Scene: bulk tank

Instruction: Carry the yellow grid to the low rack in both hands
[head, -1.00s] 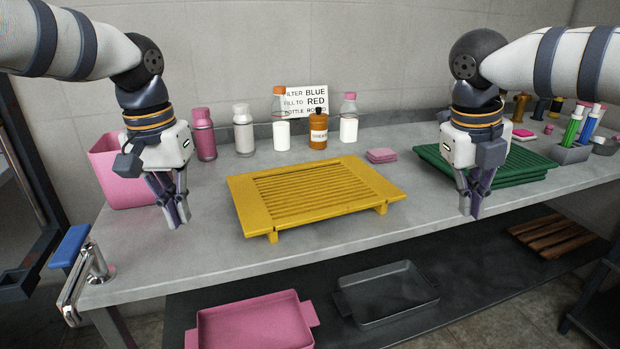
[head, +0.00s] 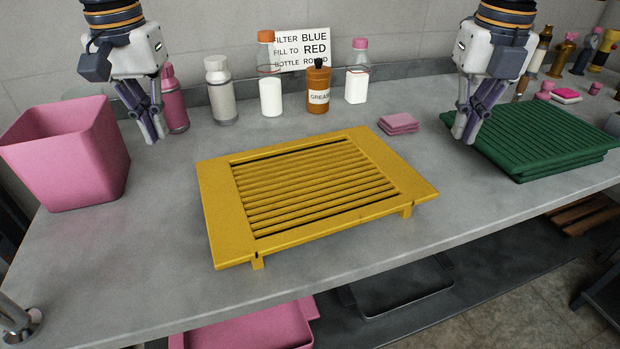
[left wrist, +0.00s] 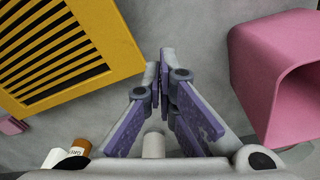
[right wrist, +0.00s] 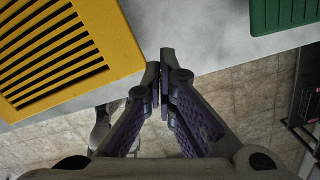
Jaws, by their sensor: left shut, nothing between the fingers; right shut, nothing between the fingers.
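The yellow grid (head: 220,222) lies flat on the grey bench, standing on short feet, with nothing on it. It also shows in the left wrist view (left wrist: 125,45) and the right wrist view (right wrist: 118,40). My left gripper (head: 157,138) is shut and empty, above the bench to the left of the grid and apart from it. My right gripper (head: 467,138) is shut and empty, to the right of the grid and apart from it. A dark low shelf (head: 480,262) runs under the bench, mostly hidden; I cannot tell whether this is the low rack.
A pink bin (head: 70,160) stands at the left. Several bottles line the wall, with pink pads (head: 398,123) nearby. Green grids (head: 545,140) lie right of my right gripper. A pink tray (head: 250,328), a dark tray (head: 400,290) and brown slats (head: 585,215) are below.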

